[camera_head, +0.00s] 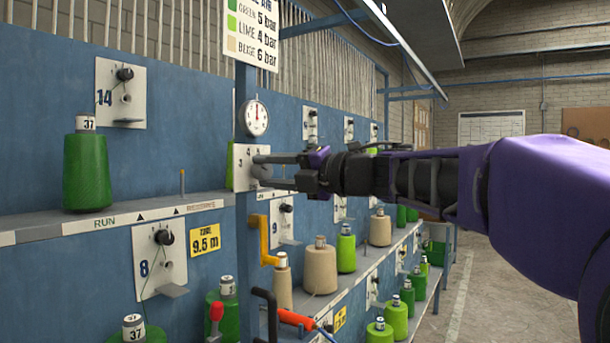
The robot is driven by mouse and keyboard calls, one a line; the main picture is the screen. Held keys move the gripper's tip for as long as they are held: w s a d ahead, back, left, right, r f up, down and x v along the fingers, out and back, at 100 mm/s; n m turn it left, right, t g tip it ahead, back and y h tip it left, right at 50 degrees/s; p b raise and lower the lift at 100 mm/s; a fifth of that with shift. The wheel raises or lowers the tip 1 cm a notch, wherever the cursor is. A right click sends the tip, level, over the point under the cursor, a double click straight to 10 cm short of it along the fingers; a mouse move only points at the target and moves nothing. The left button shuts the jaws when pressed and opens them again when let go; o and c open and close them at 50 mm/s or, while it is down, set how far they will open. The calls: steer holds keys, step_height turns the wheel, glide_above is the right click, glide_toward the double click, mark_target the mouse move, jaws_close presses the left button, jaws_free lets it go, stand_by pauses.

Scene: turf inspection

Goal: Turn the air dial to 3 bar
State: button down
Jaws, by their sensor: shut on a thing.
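The air dial's white plate (238,175) is on the blue post left of centre, with a 3 and a 4 readable on it. My gripper (258,171) reaches in from the right, its two fingers one above the other, shut on the air dial's knob. The knob is mostly hidden by the fingers, so its pointer setting cannot be read. A round white pressure gauge (256,118) hangs just above the plate. Its needle is too small to read surely.
A sign (252,38) above lists green 5 bar, lime 4 bar, beige 6 bar. A yellow crank handle (264,240) and an orange-handled tool (297,319) are below my gripper. Yarn cones, such as a green one (87,175), stand on the shelves. Floor at right is clear.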

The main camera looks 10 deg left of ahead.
stand_by(0.4)
steer(key=shift+c, duration=2.2)
jaws_free()
steer(key=shift+d, duration=0.1)
